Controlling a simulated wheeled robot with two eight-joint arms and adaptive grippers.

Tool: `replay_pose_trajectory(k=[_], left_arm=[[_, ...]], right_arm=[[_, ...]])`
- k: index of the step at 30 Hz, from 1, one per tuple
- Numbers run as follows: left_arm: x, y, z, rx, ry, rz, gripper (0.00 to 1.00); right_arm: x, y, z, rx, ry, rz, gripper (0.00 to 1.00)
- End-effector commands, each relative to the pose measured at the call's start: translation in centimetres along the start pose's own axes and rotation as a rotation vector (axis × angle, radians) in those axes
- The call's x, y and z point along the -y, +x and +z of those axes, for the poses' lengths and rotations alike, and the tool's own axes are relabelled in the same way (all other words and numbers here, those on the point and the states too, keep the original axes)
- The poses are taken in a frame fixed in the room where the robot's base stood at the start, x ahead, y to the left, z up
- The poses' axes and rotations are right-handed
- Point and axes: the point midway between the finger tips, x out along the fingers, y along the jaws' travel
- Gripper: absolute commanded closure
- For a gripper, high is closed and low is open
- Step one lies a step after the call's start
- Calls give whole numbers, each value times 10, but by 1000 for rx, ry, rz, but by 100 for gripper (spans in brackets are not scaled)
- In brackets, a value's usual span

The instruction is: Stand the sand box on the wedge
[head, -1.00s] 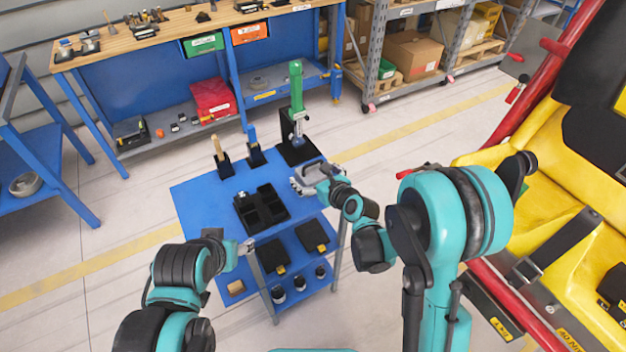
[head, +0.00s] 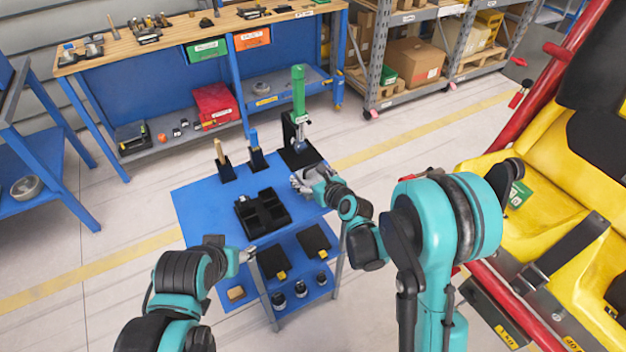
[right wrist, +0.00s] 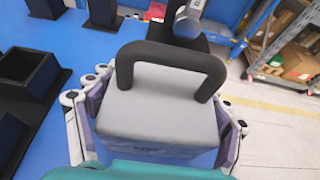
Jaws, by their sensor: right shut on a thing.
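My right gripper (head: 308,181) is at the right edge of the blue cart top. In the right wrist view its fingers close on both sides of a grey box (right wrist: 160,115) with a black loop handle (right wrist: 170,56). I cannot tell for sure that this is the sand box. A small tan block (head: 236,293) lies on the cart's lower shelf. My left gripper (head: 247,254) is at the cart's front edge, too small to tell whether open. No wedge is clearly recognisable.
The blue cart top (head: 200,205) carries a black compartment tray (head: 262,212), two black tool stands (head: 226,172) and a black stand with a green-handled tool (head: 299,90). A yellow seat (head: 550,160) with a green box (head: 518,194) is at the right.

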Motion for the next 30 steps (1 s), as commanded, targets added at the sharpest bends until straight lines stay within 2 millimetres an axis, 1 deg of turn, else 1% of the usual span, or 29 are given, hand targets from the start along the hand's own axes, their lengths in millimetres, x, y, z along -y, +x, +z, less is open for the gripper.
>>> replay_pose_trajectory(k=[4,7,8,17,23,26,30], left_arm=[[0,-1,-1,0,0,0,45],[0,-4,-3,0,0,0,45],[0,-5,-4,0,0,0,45],[0,-19,-13,0,0,0,45],[0,-25,-18,0,0,0,45],[0,-30,-22,0,0,0,45],[0,-39,-28,0,0,0,45]], right_arm=[[-1,0,1,-3,-1,2,82],[-1,-2,6,-3,-1,2,84],[-1,-3,9,-2,-1,2,85],[0,-16,39,-1,0,1,86],[13,-40,44,0,2,-3,86],[22,-57,48,-1,2,-4,86],[36,-86,55,-1,3,-4,86]])
